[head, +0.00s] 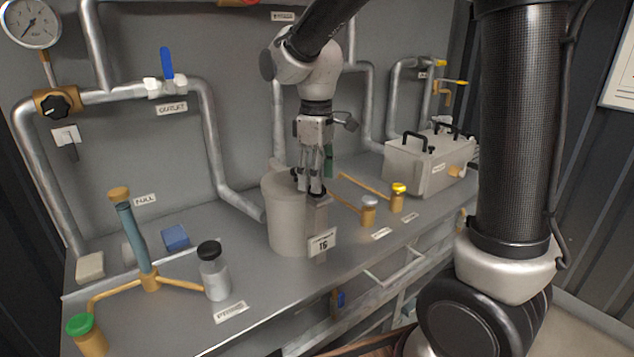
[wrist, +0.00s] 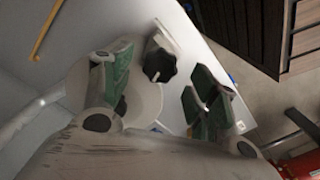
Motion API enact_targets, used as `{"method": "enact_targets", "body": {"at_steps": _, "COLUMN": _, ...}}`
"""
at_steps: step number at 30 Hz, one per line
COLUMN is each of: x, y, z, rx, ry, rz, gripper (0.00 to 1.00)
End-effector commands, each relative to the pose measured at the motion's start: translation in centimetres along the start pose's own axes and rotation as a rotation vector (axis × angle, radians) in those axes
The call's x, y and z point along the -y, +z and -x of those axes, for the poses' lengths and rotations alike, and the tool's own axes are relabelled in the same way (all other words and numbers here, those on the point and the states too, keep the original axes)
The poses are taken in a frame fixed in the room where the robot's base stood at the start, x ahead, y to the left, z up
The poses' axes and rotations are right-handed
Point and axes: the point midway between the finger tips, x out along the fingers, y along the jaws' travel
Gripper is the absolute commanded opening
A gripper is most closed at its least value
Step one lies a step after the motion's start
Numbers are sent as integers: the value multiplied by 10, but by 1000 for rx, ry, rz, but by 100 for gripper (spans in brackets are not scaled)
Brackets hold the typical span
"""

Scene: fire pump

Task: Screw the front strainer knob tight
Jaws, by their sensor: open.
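The strainer (head: 284,222) is a pale grey cylinder on the bench, with a plate marked 16 at its front. My gripper (head: 315,187) points down over its front edge, fingers apart. In the wrist view the front strainer knob (wrist: 160,66), black and lobed, shows in the gap between the green finger pads of my gripper (wrist: 157,82). I see no pad touching it. A second dark knob (wrist: 121,106) sits on the strainer top (wrist: 145,108), partly hidden by the left finger. In the head view the fingers mostly cover the knobs.
A grey lidded box (head: 430,163) stands to the right. Brass fittings with a grey cap (head: 369,202) and a yellow cap (head: 398,189) stand between. Pipes line the back wall.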

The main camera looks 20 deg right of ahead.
Motion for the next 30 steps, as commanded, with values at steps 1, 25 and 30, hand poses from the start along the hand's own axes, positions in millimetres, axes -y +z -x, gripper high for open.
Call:
{"method": "enact_targets", "body": {"at_steps": 1, "x": 0, "y": 0, "z": -7, "rx": 2, "ry": -1, "rz": 0, "gripper": 60}}
{"method": "enact_targets", "body": {"at_steps": 25, "x": 0, "y": 0, "z": -20, "rx": -1, "ry": 1, "rz": -6, "gripper": 14}}
{"method": "enact_targets", "body": {"at_steps": 30, "x": 0, "y": 0, "z": -20, "rx": -1, "ry": 1, "rz": -144, "gripper": 14}}
